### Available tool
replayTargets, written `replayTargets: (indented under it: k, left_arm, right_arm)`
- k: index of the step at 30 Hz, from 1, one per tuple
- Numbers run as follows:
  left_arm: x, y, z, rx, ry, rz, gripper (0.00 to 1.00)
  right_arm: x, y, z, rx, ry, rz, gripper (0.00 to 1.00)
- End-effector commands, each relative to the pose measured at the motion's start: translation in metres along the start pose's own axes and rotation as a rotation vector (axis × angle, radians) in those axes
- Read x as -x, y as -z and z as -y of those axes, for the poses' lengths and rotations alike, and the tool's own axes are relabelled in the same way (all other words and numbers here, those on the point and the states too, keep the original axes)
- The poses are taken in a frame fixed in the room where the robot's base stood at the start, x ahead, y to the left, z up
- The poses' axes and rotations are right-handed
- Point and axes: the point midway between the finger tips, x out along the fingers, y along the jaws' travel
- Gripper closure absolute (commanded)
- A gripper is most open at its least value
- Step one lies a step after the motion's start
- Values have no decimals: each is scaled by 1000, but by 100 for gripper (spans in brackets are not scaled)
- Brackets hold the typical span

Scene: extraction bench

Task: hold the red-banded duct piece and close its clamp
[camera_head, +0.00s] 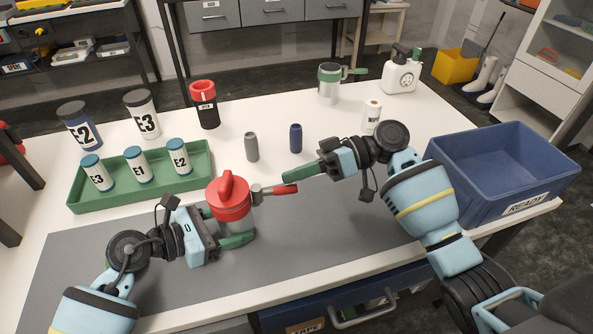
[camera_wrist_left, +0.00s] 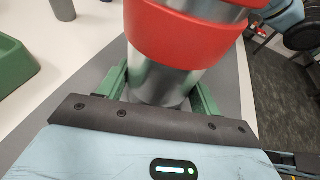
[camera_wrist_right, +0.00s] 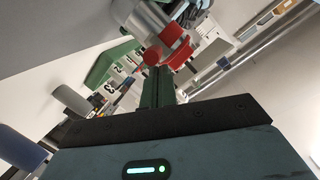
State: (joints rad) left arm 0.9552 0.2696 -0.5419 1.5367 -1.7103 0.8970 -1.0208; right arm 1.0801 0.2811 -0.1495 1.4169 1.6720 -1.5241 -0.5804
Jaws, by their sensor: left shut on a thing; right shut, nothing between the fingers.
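The red-banded duct piece (camera_head: 231,200) stands upright over the grey mat, with a red top and a clear grey lower part. My left gripper (camera_head: 240,230) is shut around its lower part; the left wrist view shows the grey body (camera_wrist_left: 160,82) between the green fingers. The clamp's red lever (camera_head: 284,190) sticks out to the right from a metal joint on the piece's side. My right gripper (camera_head: 288,176) is shut and empty, its tip close beside the lever's end. The right wrist view shows the lever (camera_wrist_right: 152,57) just beyond the fingertips; contact cannot be told.
A green tray (camera_head: 190,193) with several small bottles lies at the left. A blue READY bin (camera_head: 470,200) stands at the right. A grey cylinder (camera_head: 251,147) and a blue cylinder (camera_head: 295,138) stand behind the grippers. A green-banded piece (camera_head: 329,88) stands farther back.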

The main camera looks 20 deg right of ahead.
Motion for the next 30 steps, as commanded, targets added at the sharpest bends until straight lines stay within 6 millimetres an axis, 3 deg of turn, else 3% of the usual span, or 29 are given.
replayTargets:
  k: [30]
  left_arm:
    - [0, 1, 0, 1, 0, -1, 54]
  right_arm:
    - [-1, -12, 15, -45, -172, -114, 100]
